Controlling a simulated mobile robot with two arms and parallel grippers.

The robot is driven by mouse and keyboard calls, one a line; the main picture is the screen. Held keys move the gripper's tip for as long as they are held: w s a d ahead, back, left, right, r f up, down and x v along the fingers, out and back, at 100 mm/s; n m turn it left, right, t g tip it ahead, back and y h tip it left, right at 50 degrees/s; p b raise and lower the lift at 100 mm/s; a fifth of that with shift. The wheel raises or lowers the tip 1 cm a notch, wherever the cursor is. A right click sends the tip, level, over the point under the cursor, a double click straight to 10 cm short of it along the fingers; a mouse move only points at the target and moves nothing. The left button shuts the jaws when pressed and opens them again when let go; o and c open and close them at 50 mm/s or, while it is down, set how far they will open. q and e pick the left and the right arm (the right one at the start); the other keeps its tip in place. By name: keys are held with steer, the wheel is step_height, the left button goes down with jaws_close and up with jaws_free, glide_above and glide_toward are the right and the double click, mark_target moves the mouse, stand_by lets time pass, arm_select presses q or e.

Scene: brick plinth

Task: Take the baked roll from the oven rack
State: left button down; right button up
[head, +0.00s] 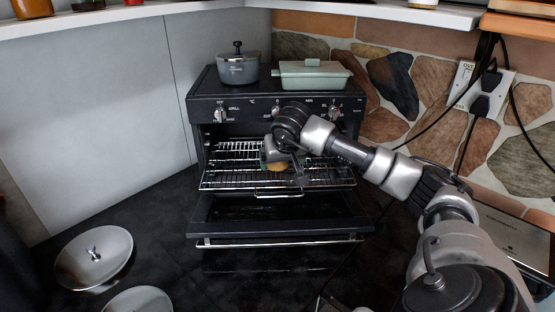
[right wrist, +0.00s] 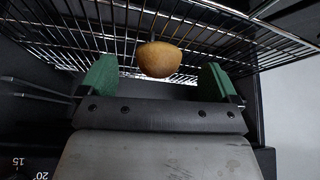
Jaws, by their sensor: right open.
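The baked roll (head: 278,167) is small and golden brown. It lies on the wire oven rack (head: 225,180), which is slid partly out of the small black oven. My right gripper (head: 279,160) reaches in from the right, over the rack at the roll, and covers part of it. In the right wrist view, the roll (right wrist: 160,59) shows between the two green fingertips of the open gripper (right wrist: 158,78), with a gap on each side. I cannot tell how deep it sits between them. My left gripper is not in view.
The oven door (head: 280,215) hangs open below the rack. A grey pot (head: 238,69) and a pale green lidded dish (head: 312,77) stand on the oven top. A grey panel (head: 90,110) is at left. Two round metal lids or dishes (head: 95,270) lie at lower left.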

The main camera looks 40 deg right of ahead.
steer(key=shift+w+d+r+p, duration=0.1)
steer(key=shift+w+d+p, duration=0.2)
steer(key=shift+w, duration=0.3)
steer(key=shift+w+d+r+p, duration=0.1)
steer(key=shift+w+d+p, duration=0.2)
steer(key=shift+w, duration=0.25)
steer(key=x, duration=0.3)
steer(key=shift+f, duration=0.25)
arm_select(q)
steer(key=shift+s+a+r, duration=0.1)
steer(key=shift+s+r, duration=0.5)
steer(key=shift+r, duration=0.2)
arm_select(e)
steer(key=c, duration=0.9)
